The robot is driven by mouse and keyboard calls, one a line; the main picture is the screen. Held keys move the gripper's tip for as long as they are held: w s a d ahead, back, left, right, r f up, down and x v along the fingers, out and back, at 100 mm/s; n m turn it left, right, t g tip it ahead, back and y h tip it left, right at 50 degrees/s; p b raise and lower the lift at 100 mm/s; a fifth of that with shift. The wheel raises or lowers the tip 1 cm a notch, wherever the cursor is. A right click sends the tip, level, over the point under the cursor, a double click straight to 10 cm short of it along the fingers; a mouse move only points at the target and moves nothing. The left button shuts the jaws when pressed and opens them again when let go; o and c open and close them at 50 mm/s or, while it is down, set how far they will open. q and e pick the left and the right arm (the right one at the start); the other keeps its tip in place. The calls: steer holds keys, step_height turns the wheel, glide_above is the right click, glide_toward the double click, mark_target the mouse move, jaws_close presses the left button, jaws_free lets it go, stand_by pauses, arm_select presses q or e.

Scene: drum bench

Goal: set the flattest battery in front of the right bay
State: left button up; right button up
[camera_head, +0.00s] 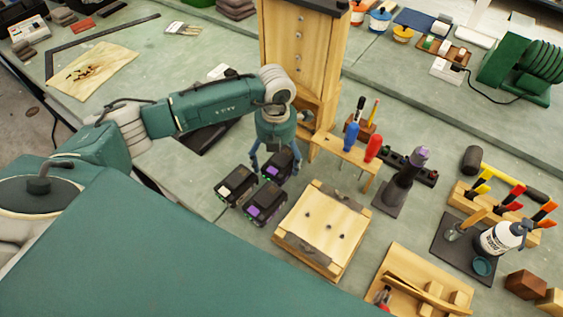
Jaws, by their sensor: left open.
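Three black block-shaped units, which look like batteries or charger bays, stand close together on the green bench. One has a pale top (236,188), one at the front has a purple patch (267,203), and one at the back also has a purple patch (276,170). My left gripper (275,164) points down over the back unit, with its blue-green fingers apart on either side of it. Whether the fingers touch it cannot be told. Charge marks are too small to read, and I cannot clearly separate batteries from bays. My right gripper is not in view.
A wooden box (322,228) stands just right of the units. Behind are a wooden drawer cabinet (302,55) and a screwdriver rack (345,155). A dark flat object (207,137) lies under my left arm. Bare bench shows left of the units.

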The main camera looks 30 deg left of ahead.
arm_select(q)
steer(key=shift+c, duration=0.5)
steer(key=c, duration=1.4)
